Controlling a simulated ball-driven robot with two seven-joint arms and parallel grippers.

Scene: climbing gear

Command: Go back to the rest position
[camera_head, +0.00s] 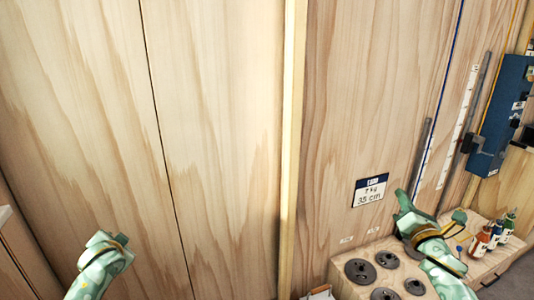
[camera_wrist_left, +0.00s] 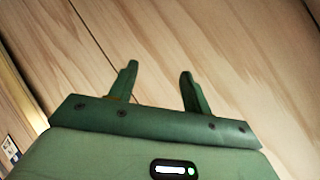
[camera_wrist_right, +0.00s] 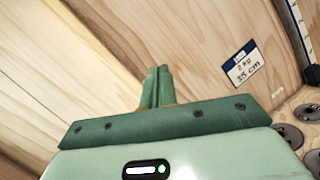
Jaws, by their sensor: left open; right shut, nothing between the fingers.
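My right gripper (camera_head: 403,198) is at the lower right of the head view, in front of the wooden wall and above a light wooden bench. In the right wrist view its two fingers (camera_wrist_right: 157,85) are together with nothing between them. My left arm's end (camera_head: 105,252) is at the lower left of the head view, in front of bare wooden panels. In the left wrist view the left gripper (camera_wrist_left: 157,80) has its two fingers apart and the gap is empty.
A wooden bench top (camera_head: 340,283) carries several dark discs (camera_head: 360,271) and small bottles (camera_head: 482,240). A label (camera_head: 370,190) reading 35 cm is on the wall. A blue box-shaped device (camera_head: 502,105) hangs at the right. The wall's left and middle are bare.

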